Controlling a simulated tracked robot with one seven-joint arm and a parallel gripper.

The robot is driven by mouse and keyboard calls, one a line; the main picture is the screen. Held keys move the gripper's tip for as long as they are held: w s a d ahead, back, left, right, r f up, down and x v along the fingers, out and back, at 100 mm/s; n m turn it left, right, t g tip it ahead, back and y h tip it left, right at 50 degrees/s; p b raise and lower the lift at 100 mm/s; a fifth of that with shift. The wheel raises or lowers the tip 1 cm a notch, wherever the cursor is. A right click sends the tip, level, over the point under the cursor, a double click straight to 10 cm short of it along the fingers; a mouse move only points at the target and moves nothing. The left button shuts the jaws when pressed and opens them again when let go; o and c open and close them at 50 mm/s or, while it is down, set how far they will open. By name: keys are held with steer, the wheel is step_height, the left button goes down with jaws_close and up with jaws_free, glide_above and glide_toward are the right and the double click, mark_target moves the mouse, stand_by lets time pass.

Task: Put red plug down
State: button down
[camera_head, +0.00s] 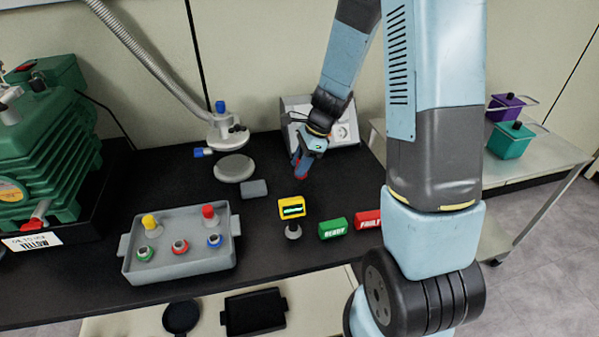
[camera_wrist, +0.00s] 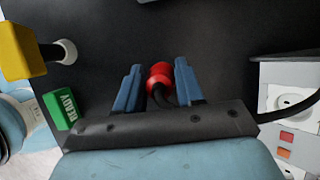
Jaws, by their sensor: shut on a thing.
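The red plug (camera_wrist: 159,74) shows in the wrist view between the two blue fingers of my gripper (camera_wrist: 159,82). My gripper is shut on it, and a black cable runs from the plug back under the gripper's dark bar. In the head view my gripper (camera_head: 302,166) points down over the black bench top (camera_head: 265,225). The red plug (camera_head: 301,176) shows at its fingertips, close to the bench. I cannot tell whether the plug touches the surface. The socket box (camera_head: 346,131) stands just behind and right of my gripper, and also shows at the right in the wrist view (camera_wrist: 290,98).
A yellow display (camera_head: 291,207) on a stand, a green READY block (camera_head: 334,229) and a red FAULT block (camera_head: 367,222) stand in front. A grey block (camera_head: 254,188) lies left of my gripper. A green pump (camera_head: 45,150) stands far left.

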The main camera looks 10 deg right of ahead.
steer(key=shift+w+f, duration=0.4)
steer(key=shift+f, duration=1.6)
steer(key=c, duration=0.7)
jaws_free()
